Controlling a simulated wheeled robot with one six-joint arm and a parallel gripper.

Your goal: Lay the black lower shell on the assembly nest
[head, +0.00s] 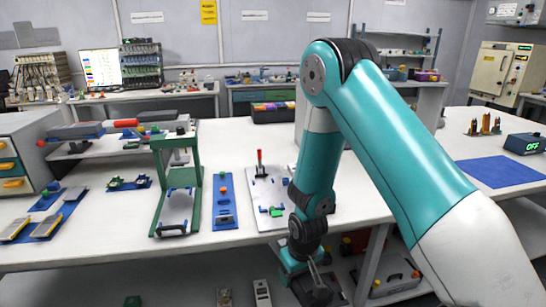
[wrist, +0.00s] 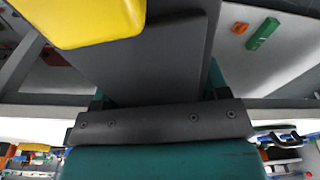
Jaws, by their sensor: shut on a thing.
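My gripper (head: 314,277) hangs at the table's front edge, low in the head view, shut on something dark. In the wrist view a flat dark slab (wrist: 150,60) stretches away from the bolted dark bar; I take it for the black lower shell, though its outline is partly hidden. A yellow rounded piece (wrist: 95,20) overlaps its upper left. A pale plate (head: 256,202) with a red-handled clamp, blue corners and a green block lies on the table behind my gripper; it may be the assembly nest. The held thing is apart from this plate.
A green press frame (head: 158,190) and a blue strip (head: 222,215) stand left of the plate. Blue trays (head: 45,222) lie further left. A blue mat (head: 500,171) lies at the right. The lower shelf holds several things (head: 395,272). White table between them is bare.

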